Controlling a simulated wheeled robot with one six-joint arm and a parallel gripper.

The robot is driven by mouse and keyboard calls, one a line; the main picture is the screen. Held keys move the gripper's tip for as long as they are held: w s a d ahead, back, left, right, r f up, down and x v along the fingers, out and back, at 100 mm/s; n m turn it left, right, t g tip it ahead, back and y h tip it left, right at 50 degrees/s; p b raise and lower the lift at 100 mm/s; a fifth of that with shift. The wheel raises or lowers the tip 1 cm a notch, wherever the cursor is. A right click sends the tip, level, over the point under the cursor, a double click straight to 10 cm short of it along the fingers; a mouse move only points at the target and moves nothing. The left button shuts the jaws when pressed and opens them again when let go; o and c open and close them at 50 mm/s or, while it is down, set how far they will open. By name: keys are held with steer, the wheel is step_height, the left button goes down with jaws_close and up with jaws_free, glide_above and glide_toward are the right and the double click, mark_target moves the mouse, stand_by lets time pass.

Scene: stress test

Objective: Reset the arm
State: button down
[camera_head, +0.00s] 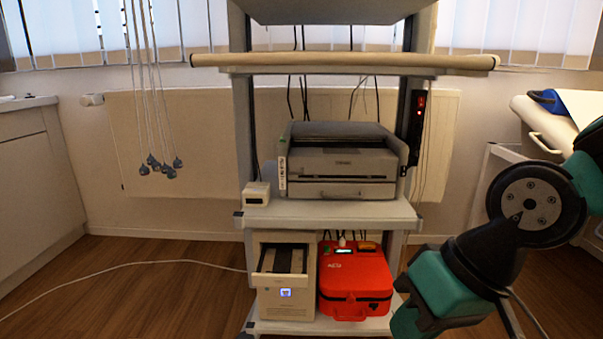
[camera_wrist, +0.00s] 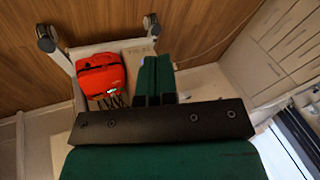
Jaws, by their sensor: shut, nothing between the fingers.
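My arm (camera_head: 527,212), with green and black links, bends down along the right side of the head view. Its lower part lies in front of the right edge of the cart. I cannot make out my gripper in the head view. In the wrist view my gripper (camera_wrist: 155,62) shows as two green fingers side by side beyond a black bar. The fingers are shut and hold nothing.
A cart (camera_head: 330,214) carries a grey printer (camera_head: 340,163), a white computer box (camera_head: 285,275) and a red case (camera_head: 355,283). The red case (camera_wrist: 102,75) also shows in the wrist view. A bed (camera_head: 547,126) stands right. Cables (camera_head: 152,90) hang left; wooden floor there is mostly clear.

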steer(key=s+d+r+n+g+p, duration=0.1)
steer(key=s+d+r+n, duration=0.2)
steer(key=s, duration=0.2)
step_height(320, 180, up, 38)
steer(key=p, duration=3.7)
steer(key=shift+s+f+h+p, duration=0.15)
steer(key=shift+s+h+p, duration=0.05)
steer(key=shift+h+p, duration=0.2)
